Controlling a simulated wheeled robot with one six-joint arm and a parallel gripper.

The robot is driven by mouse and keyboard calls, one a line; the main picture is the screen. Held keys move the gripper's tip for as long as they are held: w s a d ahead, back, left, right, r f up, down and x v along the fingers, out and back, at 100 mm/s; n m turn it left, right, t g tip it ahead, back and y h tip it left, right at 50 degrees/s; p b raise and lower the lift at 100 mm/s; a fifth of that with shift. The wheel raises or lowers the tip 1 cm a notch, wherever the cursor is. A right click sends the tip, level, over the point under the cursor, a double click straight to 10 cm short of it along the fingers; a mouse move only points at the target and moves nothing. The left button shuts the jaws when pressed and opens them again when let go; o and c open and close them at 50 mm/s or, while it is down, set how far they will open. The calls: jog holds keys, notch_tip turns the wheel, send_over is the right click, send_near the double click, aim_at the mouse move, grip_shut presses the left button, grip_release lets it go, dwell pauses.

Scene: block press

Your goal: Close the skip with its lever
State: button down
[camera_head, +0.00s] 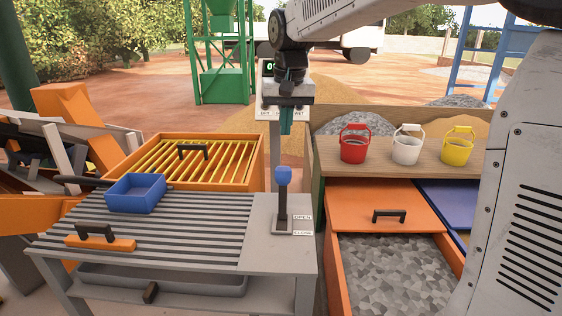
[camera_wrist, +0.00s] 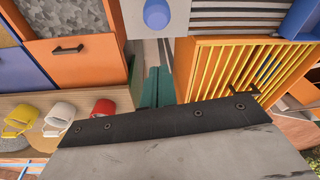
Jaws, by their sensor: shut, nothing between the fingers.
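The lever has a blue knob (camera_head: 283,175) on a dark upright shaft. It stands on the right end of the grey bench, beside labels reading OPEN and CLOSE. Its knob (camera_wrist: 157,13) also shows at the top of the wrist view. An orange skip (camera_head: 339,277) full of grey rubble is open at the front, with an orange lid (camera_head: 365,203) with a black handle behind the opening. The lid (camera_wrist: 75,75) shows at upper left in the wrist view. My gripper (camera_head: 287,128) is shut and empty, pointing down above and behind the lever, apart from it.
A blue tray (camera_head: 136,193) and an orange block with a black handle (camera_head: 100,243) sit on the slatted bench. A yellow-barred orange crate (camera_head: 255,150) stands behind. Red (camera_head: 355,150), white (camera_head: 405,152) and yellow (camera_head: 456,152) buckets line a wooden shelf. Space above the lever is clear.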

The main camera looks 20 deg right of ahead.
jog(key=shift+w+a+f, duration=0.1)
jog(key=shift+w+a, duration=0.05)
jog(key=shift+w, duration=0.8)
jog(key=shift+f, duration=0.1)
notch_tip(320, 180, down, 9)
jog(key=s, duration=0.2)
jog(key=shift+s+a, duration=0.15)
jog(key=shift+a, duration=0.25)
jog(key=shift+a, duration=0.1)
